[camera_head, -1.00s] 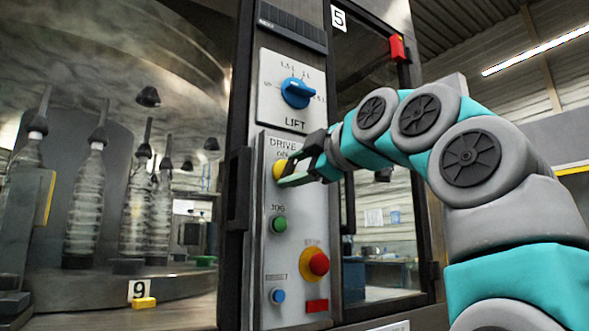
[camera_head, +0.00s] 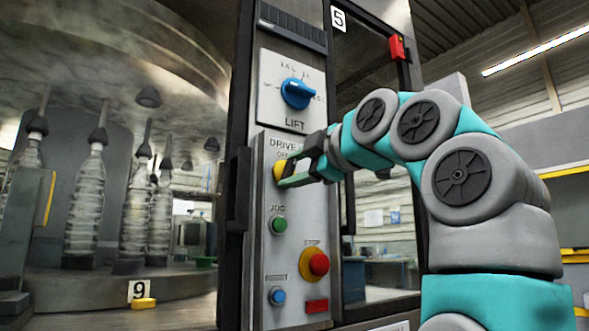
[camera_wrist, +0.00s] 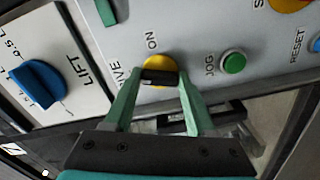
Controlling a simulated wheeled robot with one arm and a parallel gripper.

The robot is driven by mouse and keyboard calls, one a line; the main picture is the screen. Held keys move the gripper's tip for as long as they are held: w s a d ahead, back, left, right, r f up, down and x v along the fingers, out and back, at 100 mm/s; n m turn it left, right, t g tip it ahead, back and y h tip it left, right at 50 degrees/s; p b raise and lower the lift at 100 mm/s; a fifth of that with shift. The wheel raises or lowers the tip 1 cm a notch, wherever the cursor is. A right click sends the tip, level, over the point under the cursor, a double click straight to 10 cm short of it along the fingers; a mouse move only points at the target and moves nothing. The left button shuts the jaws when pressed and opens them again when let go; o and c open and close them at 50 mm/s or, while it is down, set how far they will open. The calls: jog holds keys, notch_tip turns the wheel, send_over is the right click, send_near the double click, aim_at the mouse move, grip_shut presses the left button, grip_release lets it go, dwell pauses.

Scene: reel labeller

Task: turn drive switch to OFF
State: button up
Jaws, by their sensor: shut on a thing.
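The drive switch (camera_head: 279,171) is a round yellow knob under the DRIVE label on the grey panel. In the wrist view the drive switch (camera_wrist: 158,64) shows a dark bar across its face, lying roughly level in the picture. The word ON is readable beside it; no OFF label is readable. My gripper (camera_head: 287,177) reaches the knob from the right. In the wrist view my gripper (camera_wrist: 159,88) has its green fingers on either side of the knob, shut on it. The fingers partly hide the knob and its label in the head view.
Above is the blue LIFT knob (camera_head: 297,93). Below are the green JOG button (camera_head: 279,225), the red STOP button (camera_head: 318,263) on yellow, and a blue RESET button (camera_head: 277,296). A black handle (camera_head: 236,190) stands left of the panel. Bottles (camera_head: 86,206) stand farther left.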

jog(key=shift+n, duration=0.9)
jog(key=shift+n+p, duration=0.4)
jog(key=shift+n, duration=0.6)
jog(key=o, duration=1.4)
jog(key=shift+c, duration=0.2)
jog(key=v, duration=0.7)
jog(key=shift+s+d+b, duration=0.2)
jog(key=shift+s+b, duration=0.1)
jog(key=shift+b, duration=0.15)
